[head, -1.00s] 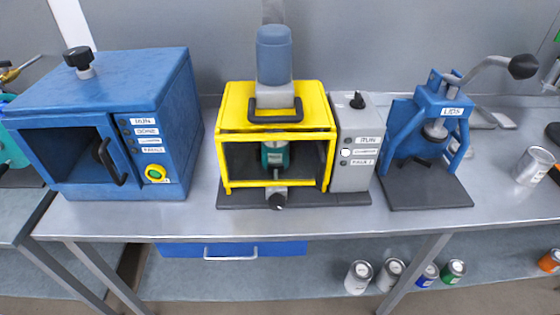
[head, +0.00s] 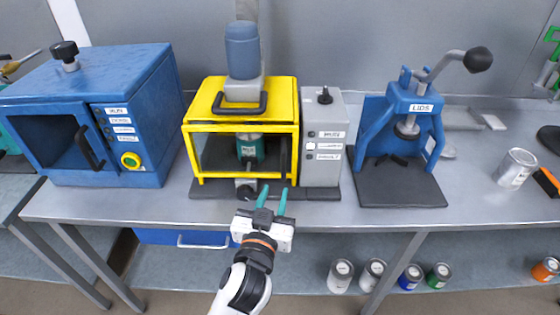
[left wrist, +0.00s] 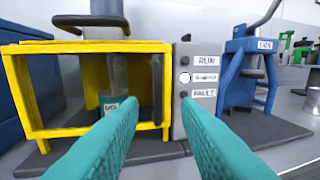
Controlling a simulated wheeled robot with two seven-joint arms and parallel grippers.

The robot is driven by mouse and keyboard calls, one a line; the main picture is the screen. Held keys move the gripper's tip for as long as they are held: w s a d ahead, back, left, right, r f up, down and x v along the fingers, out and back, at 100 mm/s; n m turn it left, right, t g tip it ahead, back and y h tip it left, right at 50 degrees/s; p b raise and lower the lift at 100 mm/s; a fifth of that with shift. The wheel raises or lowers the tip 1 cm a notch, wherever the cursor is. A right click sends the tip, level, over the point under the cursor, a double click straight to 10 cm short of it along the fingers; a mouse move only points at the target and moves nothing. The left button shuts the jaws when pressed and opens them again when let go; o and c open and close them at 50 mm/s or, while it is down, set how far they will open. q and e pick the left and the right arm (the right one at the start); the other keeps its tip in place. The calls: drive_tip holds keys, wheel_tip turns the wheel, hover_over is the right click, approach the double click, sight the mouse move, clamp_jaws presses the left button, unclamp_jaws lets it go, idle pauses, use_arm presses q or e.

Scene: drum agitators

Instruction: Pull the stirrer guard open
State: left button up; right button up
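The stirrer guard (head: 240,127) is a yellow box-shaped frame around the stirrer, and its front looks closed. A dark vertical handle (head: 284,156) is on the front's right side; it also shows in the left wrist view (left wrist: 157,90). A teal can (head: 250,148) stands inside, under the stirrer's blue-grey motor (head: 242,52). My left gripper (head: 272,200) is open and empty, in front of the guard's lower right, apart from the handle. In the left wrist view its teal fingers (left wrist: 159,103) point toward the guard's right edge and the control box. My right gripper is not in view.
A grey control box (head: 322,140) adjoins the guard's right side. Right of it stands a blue lid press (head: 410,125) with a lever. A blue cabinet (head: 125,110) stands at left. The bench's front strip (head: 130,207) is clear. Several cans stand on the lower shelf.

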sight(283, 162)
use_arm(q)
drive_tip(key=w, duration=0.3)
drive_tip(key=w+d+p, duration=0.1)
drive_tip(key=w, duration=0.3)
drive_tip(key=w+p, duration=0.1)
drive_tip(key=w, duration=0.2)
drive_tip(key=shift+w+d+r, duration=0.15)
drive_tip(key=shift+w+d, duration=0.15)
drive_tip(key=shift+d, duration=0.1)
drive_tip(key=shift+w+d, duration=0.15)
drive_tip(key=shift+w, duration=0.45)
drive_tip(key=shift+c, duration=0.5)
clamp_jaws()
